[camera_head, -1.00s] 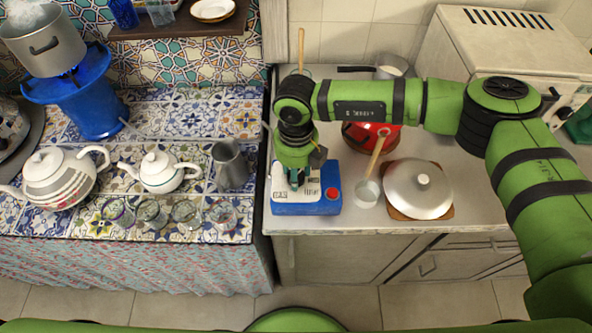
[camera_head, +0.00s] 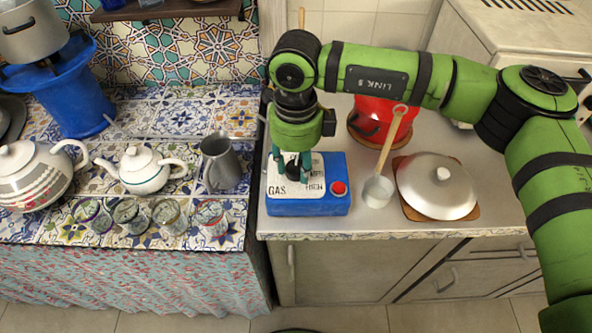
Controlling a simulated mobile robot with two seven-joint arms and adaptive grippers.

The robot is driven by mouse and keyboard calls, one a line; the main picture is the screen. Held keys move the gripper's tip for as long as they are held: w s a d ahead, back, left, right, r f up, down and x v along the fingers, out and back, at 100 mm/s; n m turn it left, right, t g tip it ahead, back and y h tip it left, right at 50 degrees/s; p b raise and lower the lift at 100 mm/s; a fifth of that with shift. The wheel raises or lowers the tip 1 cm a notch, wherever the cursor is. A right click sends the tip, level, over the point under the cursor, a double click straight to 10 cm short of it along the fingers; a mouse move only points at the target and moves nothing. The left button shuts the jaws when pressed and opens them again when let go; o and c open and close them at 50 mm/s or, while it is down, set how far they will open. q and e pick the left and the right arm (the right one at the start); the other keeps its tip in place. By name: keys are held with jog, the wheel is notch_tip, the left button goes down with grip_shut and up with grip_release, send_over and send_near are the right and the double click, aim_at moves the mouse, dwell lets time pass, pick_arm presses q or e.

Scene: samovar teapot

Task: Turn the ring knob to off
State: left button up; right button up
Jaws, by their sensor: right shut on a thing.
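A blue box (camera_head: 308,206) with a white top marked "GAS" and "HIGH" sits near the front left of the right counter. A dark round knob (camera_head: 292,171) stands on its white top, and a red button (camera_head: 339,188) is at its right. My right gripper (camera_head: 291,175) reaches down from above and is shut on the dark knob, with its teal fingers on either side. The knob's pointer and exact setting cannot be made out. A blue ring burner (camera_head: 68,98) stands at the far left with a metal pot (camera_head: 30,30) on top. My left gripper is out of view.
A ladle (camera_head: 379,190) and a lidded pan (camera_head: 437,187) lie right of the box. A red pot (camera_head: 378,122) is behind. A grey pitcher (camera_head: 221,164), teapot (camera_head: 142,170) and several glasses (camera_head: 127,214) stand on the tiled counter.

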aim_at(296, 167)
jog(key=shift+f+n+b, duration=0.1)
jog(key=shift+n+b, duration=0.35)
jog(key=shift+n, duration=0.05)
jog(key=o, duration=1.2)
jog(key=shift+c, duration=0.2)
notch_tip(296, 167, up, 12)
